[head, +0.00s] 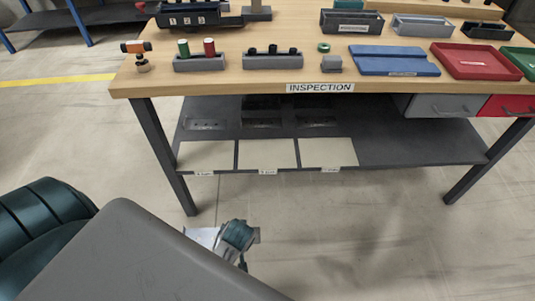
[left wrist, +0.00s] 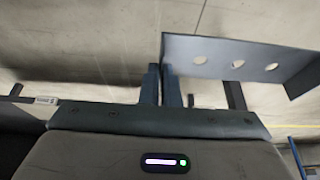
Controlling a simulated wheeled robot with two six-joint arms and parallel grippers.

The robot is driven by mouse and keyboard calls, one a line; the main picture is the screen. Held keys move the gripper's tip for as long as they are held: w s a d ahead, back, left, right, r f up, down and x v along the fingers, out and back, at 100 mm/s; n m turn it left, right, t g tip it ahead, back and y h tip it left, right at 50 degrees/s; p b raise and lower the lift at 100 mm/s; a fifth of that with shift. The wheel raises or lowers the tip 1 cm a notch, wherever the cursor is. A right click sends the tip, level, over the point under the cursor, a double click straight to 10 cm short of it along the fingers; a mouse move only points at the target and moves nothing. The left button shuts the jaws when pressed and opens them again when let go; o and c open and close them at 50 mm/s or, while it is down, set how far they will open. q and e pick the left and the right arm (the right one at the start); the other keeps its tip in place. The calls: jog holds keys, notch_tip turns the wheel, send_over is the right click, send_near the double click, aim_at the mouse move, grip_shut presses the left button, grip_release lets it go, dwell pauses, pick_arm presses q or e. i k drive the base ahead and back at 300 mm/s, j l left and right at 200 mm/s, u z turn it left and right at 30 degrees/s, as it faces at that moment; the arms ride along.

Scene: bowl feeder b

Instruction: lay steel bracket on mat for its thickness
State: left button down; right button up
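The steel bracket (left wrist: 225,58) is a grey bent plate with a row of three round holes, seen in the left wrist view. My left gripper (left wrist: 161,80) is shut on one end of its thin edge; the plate sticks out to the right. In the head view my left gripper (head: 242,240) is low in front of the table, partly hidden by my arm, with a pale part of the bracket (head: 203,237) beside it. Three cream mats, left (head: 207,155), middle (head: 268,153) and right (head: 328,152), lie on the lower shelf. Their small front labels are too blurred to read. My right gripper is out of view.
The dark lower shelf (head: 420,145) is bare to the right of the mats, with dark slotted pieces (head: 205,124) behind them. The wooden tabletop (head: 230,88) overhangs it, with an INSPECTION label. Table legs (head: 165,155) flank the shelf; drawers hang at right. The floor in front is clear.

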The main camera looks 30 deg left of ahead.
aim_at(266, 152)
jog(key=i, duration=0.95)
